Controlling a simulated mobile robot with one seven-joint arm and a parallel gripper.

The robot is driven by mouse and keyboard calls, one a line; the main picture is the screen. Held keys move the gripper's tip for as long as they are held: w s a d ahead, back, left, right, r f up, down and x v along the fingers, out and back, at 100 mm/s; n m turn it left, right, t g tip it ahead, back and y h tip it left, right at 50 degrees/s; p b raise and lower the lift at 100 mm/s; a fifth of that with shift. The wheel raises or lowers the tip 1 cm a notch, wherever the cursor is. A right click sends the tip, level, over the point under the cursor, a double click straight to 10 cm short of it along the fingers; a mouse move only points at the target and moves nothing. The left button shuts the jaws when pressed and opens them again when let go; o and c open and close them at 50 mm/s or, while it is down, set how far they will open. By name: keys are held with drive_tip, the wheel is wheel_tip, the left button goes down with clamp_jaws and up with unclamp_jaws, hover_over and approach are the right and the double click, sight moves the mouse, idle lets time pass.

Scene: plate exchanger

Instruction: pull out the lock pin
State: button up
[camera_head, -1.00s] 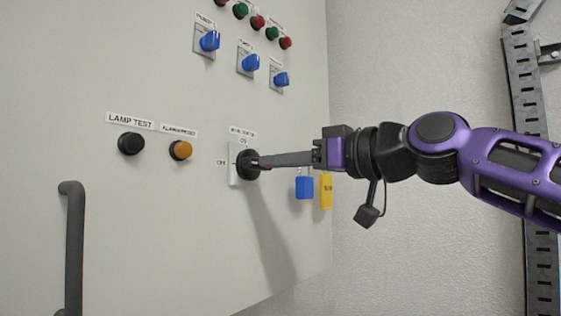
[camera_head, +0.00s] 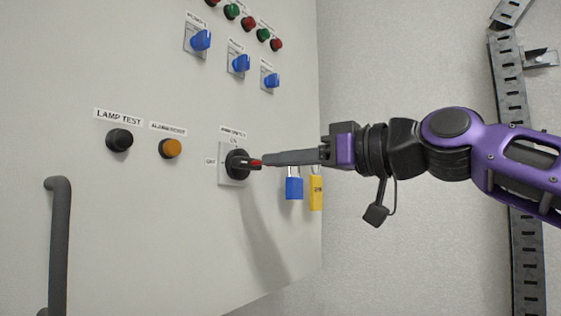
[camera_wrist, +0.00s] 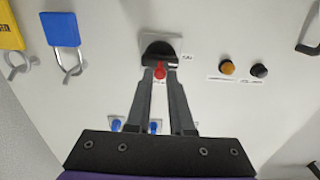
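The red lock pin (camera_head: 255,162) sticks out from the front of the black rotary switch (camera_head: 237,165) on the panel's white square plate. My gripper (camera_head: 266,160) points at it from the right, its fingertips just off the pin's outer end. In the wrist view the pin (camera_wrist: 160,71) shows between the two fingertips of my gripper (camera_wrist: 160,74), below the black switch (camera_wrist: 160,51). A gap runs between the fingers along their length, and they look open around the pin's line. The pin's inner end is hidden in the switch.
A blue padlock (camera_head: 294,188) and a yellow padlock (camera_head: 316,192) hang right of the switch, below my gripper. A black button (camera_head: 119,140), an orange button (camera_head: 170,148) and a dark handle (camera_head: 59,240) are on the left. Blue knobs (camera_head: 239,63) sit above.

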drive_tip(key=o, duration=0.4)
drive_tip(key=v, duration=1.7)
drive_tip(key=shift+s+d+b, duration=0.2)
drive_tip(key=shift+b, duration=0.2)
